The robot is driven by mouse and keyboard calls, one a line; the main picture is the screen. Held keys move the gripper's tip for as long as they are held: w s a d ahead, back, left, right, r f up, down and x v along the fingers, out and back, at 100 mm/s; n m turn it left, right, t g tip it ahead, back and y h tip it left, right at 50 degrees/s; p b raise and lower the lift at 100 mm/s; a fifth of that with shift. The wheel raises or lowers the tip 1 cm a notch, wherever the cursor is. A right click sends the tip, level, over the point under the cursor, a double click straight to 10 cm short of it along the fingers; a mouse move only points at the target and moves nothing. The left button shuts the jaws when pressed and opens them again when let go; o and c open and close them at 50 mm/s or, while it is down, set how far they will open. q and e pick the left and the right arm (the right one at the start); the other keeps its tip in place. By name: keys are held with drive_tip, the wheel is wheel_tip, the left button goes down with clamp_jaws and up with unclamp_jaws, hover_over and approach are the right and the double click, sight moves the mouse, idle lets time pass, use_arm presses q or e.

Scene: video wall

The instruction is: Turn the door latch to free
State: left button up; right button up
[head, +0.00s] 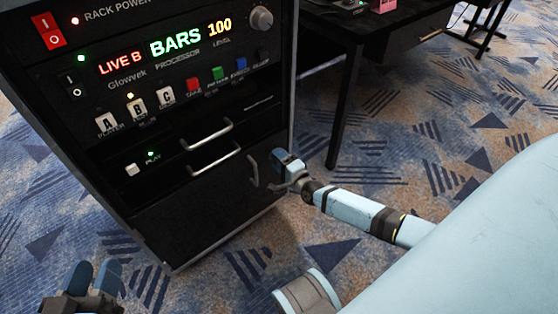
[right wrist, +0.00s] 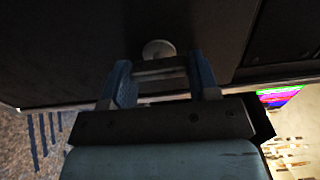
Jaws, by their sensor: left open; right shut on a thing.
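The rack's lower black door (head: 205,210) is closed, with a vertical metal handle (head: 252,171) near its right edge. My right gripper (head: 284,163) is at the door's right edge, beside that handle, and hides the latch in the head view. In the right wrist view, the latch (right wrist: 158,49) shows as a round pale plate on the dark door, with a light bar below it between the two blue fingers of my right gripper (right wrist: 160,72). The fingers are shut on the latch. My left gripper (head: 92,277) is open and empty at the lower left, apart from the rack.
Above the door are two drawer handles (head: 212,134), coloured buttons (head: 215,75) and a lit display (head: 165,45). A black desk (head: 350,85) stands behind at the right. The patterned carpet (head: 225,285) in front of the rack is clear.

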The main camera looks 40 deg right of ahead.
use_arm(q)
drive_tip(key=shift+f, duration=0.1)
use_arm(e)
drive_tip(key=o, duration=0.9)
use_arm(q)
drive_tip(key=shift+n+t, duration=0.6)
drive_tip(key=shift+t, duration=0.2)
drive_tip(key=shift+s+r+p, duration=0.2)
drive_tip(key=shift+r+p, duration=1.95)
drive_tip(key=shift+r, duration=0.25)
use_arm(e)
drive_tip(key=shift+s+d, duration=0.15)
drive_tip(key=shift+s, duration=2.15)
drive_tip(key=shift+s+d, duration=0.2)
drive_tip(key=shift+s, duration=2.1)
drive_tip(key=shift+s+d, duration=0.15)
drive_tip(key=shift+s, duration=2.15)
use_arm(q)
drive_tip(key=shift+f, duration=0.1)
